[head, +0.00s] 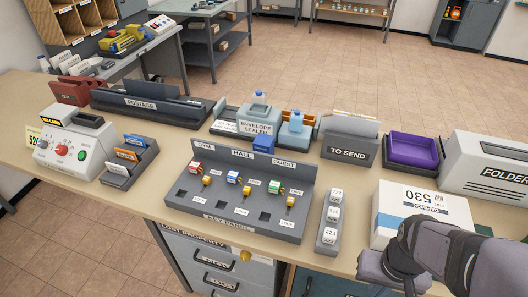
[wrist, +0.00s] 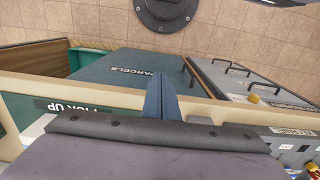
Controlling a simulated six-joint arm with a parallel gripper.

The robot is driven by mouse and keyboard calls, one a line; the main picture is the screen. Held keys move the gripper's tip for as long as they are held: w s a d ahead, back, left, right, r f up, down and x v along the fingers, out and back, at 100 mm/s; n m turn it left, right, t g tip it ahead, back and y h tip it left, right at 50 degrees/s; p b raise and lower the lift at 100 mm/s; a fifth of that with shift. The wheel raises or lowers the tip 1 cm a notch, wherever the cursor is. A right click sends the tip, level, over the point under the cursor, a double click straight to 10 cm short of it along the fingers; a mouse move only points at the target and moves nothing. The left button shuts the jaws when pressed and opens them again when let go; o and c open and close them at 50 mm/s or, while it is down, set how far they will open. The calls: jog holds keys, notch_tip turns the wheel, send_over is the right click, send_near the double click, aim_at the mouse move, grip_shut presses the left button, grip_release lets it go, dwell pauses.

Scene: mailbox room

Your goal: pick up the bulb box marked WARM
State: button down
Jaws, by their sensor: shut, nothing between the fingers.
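I see no bulb box marked WARM in either view. My gripper (wrist: 162,98) shows in the wrist view as two dark blue fingers pressed together, with nothing between them. It points down past the counter's front edge, over the front of a dark green cabinet marked PARCELS (wrist: 115,72). In the head view my arm comes in at the lower right, in front of a white parcel marked 530 (head: 385,215), and covers part of it. The fingertips cannot be made out there.
A key panel (head: 215,212) with keys stands mid-counter, beside a narrow rack of numbered tags (head: 325,240). Behind are a TO SEND holder (head: 348,152), a purple tray (head: 435,170) and a FOLDER machine (head: 485,180). Grey drawers (head: 215,260) are below the counter. Bare floor lies in front.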

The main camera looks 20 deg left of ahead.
dwell(0.4)
jog(key=c, duration=0.8)
grip_release()
